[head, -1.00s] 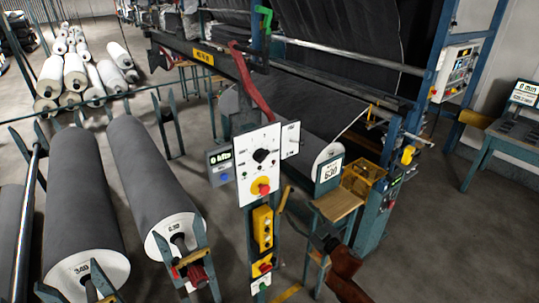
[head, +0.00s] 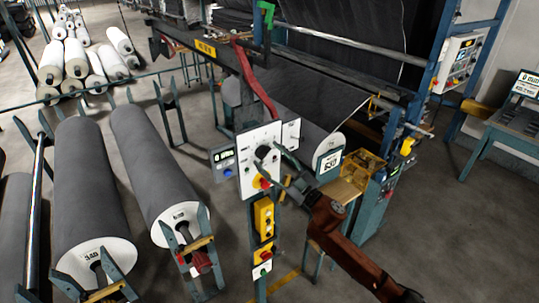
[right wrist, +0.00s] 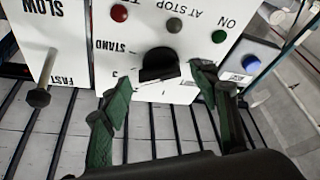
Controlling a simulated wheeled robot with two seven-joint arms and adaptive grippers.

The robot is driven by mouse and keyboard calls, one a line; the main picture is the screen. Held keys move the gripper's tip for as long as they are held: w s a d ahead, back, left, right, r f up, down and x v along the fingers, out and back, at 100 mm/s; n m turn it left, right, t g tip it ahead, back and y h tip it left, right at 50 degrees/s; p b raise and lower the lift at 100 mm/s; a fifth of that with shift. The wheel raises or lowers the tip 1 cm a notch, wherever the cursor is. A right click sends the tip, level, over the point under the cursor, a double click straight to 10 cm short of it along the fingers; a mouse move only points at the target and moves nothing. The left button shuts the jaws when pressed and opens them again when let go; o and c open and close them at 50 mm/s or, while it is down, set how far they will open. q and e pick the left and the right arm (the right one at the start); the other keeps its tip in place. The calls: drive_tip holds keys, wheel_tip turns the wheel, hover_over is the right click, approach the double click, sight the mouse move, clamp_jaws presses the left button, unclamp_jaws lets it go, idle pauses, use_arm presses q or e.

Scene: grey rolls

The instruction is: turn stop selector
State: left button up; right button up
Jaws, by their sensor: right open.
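The stop selector is a black rotary knob (head: 262,152) on a white control panel (head: 248,185). In the right wrist view, the knob (right wrist: 159,65) sits among printed labels, with "STAND" and "AT STOP" legible. My right gripper (head: 276,160) is at the panel front, its arm coming from the lower right. In the right wrist view, its green fingers (right wrist: 162,80) are open, one on each side of the knob. No contact with the knob is clear. In the head view the gripper partly covers the panel's right part. My left gripper is not in view.
A red button (head: 265,184) sits below the knob, close to my gripper. A yellow button box (head: 263,217) hangs under the panel. A side plate with a lever (right wrist: 38,97) stands beside it. Large grey rolls (head: 90,200) fill the left; open floor lies at lower right.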

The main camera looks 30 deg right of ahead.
drive_tip(key=shift+w, duration=0.25)
drive_tip(key=c, duration=1.2)
drive_tip(key=shift+o, duration=0.2)
drive_tip(key=shift+n, duration=0.4)
drive_tip(key=n, duration=0.1)
drive_tip(key=n+g+y+p, duration=0.1)
drive_tip(key=n, duration=0.1)
drive_tip(key=n+p, duration=0.1)
drive_tip(key=shift+r+g+y, duration=0.25)
drive_tip(key=shift+g+y, duration=0.15)
drive_tip(key=shift+n+g+y+p, duration=0.2)
drive_tip(key=shift+n+g+p, duration=0.25)
drive_tip(key=shift+n, duration=0.75)
drive_tip(key=shift+n+g+y+p, duration=0.2)
drive_tip(key=shift+n+g+p, duration=0.25)
drive_tip(key=shift+n, duration=0.75)
